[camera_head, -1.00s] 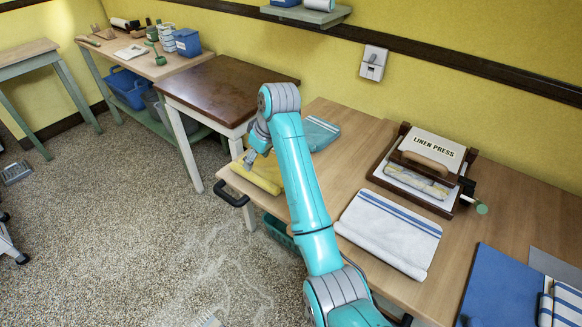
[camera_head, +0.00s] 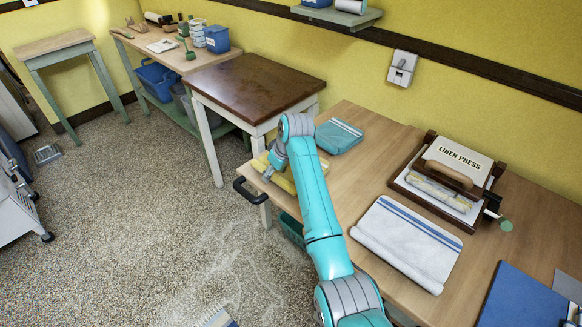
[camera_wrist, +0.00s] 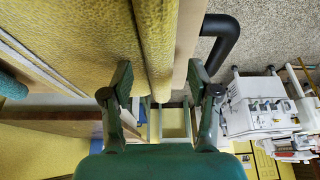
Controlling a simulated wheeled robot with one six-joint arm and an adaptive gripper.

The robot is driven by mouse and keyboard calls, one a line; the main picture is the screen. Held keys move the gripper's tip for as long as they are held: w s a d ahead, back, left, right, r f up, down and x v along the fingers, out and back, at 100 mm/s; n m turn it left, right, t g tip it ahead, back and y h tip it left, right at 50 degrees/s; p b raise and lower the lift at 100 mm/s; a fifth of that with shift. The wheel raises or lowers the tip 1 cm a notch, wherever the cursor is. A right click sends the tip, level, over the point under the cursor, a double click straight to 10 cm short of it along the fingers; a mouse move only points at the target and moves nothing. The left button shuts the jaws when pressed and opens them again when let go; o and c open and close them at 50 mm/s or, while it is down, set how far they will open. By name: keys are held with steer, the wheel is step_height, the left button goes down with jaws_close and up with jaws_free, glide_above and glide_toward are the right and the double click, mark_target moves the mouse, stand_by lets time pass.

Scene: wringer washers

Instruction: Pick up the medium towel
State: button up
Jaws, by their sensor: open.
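A yellow towel (camera_head: 287,185) lies at the left end of the wooden table, partly hidden by my arm. My gripper (camera_head: 268,174) is at this towel. In the wrist view the open fingers of my gripper (camera_wrist: 158,82) stand on either side of the yellow towel's (camera_wrist: 152,45) rolled edge; I cannot tell whether they touch it. A folded teal towel (camera_head: 338,137) lies behind, near the wall. A larger white towel with blue stripes (camera_head: 408,242) lies to the right of my arm. Which one is the medium towel is not marked.
A linen press (camera_head: 445,180) stands on the table (camera_head: 362,190) behind the white towel. A black handle (camera_head: 250,190) juts from the table's left end. A brown-topped table (camera_head: 255,85) stands beyond it. A blue cloth (camera_head: 520,297) lies at the lower right.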

steer(key=shift+f, duration=0.1)
jaws_close()
stand_by(0.3)
